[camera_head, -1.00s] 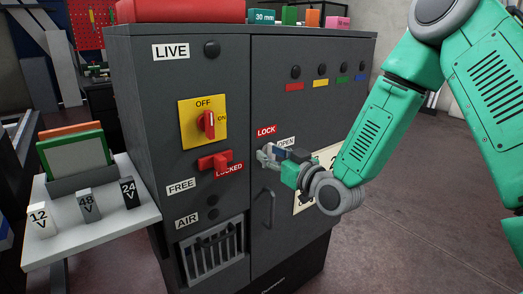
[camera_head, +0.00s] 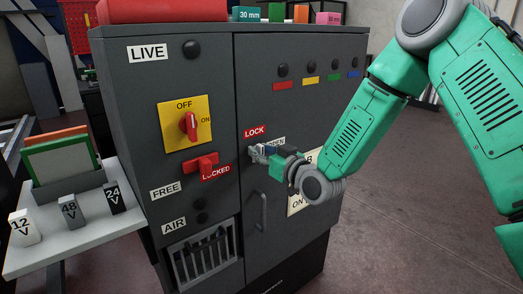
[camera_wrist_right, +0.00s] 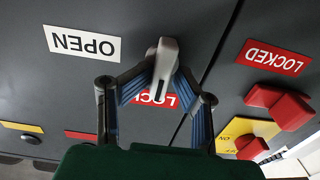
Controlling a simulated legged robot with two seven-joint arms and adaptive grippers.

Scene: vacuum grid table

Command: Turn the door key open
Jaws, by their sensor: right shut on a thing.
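The grey metal door key (camera_wrist_right: 164,65) shows in the right wrist view between the fingertips of my right gripper (camera_wrist_right: 158,80). That gripper is shut on it. In the head view the right gripper (camera_head: 261,152) is at the cabinet door, just below the red LOCK label (camera_head: 254,132). The gripper partly hides the white OPEN label, which shows whole in the wrist view (camera_wrist_right: 82,43), left of the key. The key's lock is hidden. My left gripper is not in view.
The grey cabinet (camera_head: 300,110) has a door handle (camera_head: 263,212) below the gripper. A yellow rotary switch (camera_head: 188,124) and a red lever (camera_head: 201,166) are on its left part. A white side table (camera_head: 60,255) holds voltage blocks. Floor is clear at right.

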